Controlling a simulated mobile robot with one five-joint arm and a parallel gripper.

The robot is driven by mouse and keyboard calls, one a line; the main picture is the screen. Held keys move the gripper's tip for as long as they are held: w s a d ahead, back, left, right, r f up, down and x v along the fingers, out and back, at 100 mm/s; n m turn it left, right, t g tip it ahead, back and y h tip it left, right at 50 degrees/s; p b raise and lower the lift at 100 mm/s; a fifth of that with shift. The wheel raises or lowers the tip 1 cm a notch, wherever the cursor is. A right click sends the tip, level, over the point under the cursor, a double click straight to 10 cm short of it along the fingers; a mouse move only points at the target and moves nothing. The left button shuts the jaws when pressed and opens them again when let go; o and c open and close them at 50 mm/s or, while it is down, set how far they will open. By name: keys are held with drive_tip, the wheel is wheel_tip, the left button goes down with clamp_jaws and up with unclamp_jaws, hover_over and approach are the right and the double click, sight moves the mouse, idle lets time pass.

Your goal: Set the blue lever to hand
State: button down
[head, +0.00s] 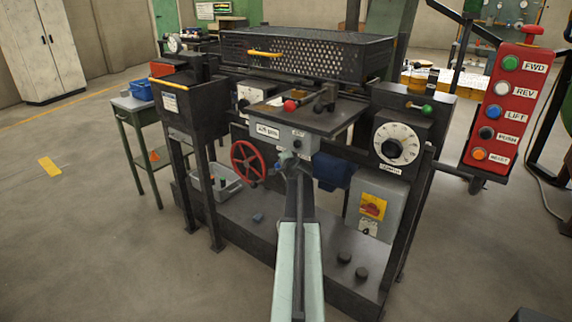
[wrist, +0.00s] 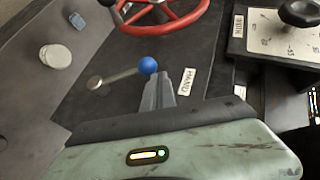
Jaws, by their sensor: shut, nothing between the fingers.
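The blue lever shows in the wrist view as a blue ball knob (wrist: 148,65) on a thin metal rod (wrist: 119,77). The rod runs from a round pivot at its left to the ball. The ball end lies close to the white HAND label (wrist: 187,82), a small gap short of it. My gripper (wrist: 157,78) is shut and empty, its tips right at the ball's lower right side; I cannot tell whether they touch. In the head view my gripper (head: 288,162) is at the front of the machine's middle panel (head: 292,139), and my arm hides part of the lever.
A red handwheel (head: 248,164) sits left of my arm and also shows in the wrist view (wrist: 165,14). A white dial (head: 397,144) is to the right. A red button pendant (head: 506,105) hangs at far right. The floor in front is open.

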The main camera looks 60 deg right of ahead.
drive_tip(key=shift+w+d, duration=0.1)
drive_tip(key=shift+w, duration=0.25)
drive_tip(key=shift+w+r, duration=0.1)
drive_tip(key=shift+w, duration=0.05)
idle(0.3)
drive_tip(key=p+v, duration=0.3)
drive_tip(key=v, duration=0.5)
idle(0.3)
